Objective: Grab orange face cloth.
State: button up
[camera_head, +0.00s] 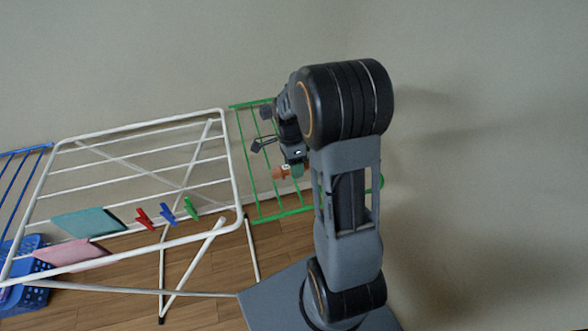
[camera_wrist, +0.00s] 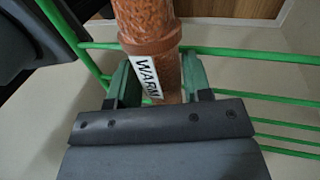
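No flat orange cloth shows.
The green rack (camera_head: 262,218) has bars that pass close to my gripper. A white drying rack (camera_head: 238,190) holds a teal cloth (camera_head: 88,222), a pink cloth (camera_head: 72,254) and red, blue and green pegs (camera_head: 167,212). A blue basket (camera_head: 30,298) is at lower left.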

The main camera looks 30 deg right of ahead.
jog(key=shift+c, duration=0.5)
jog(key=shift+r, duration=0.1)
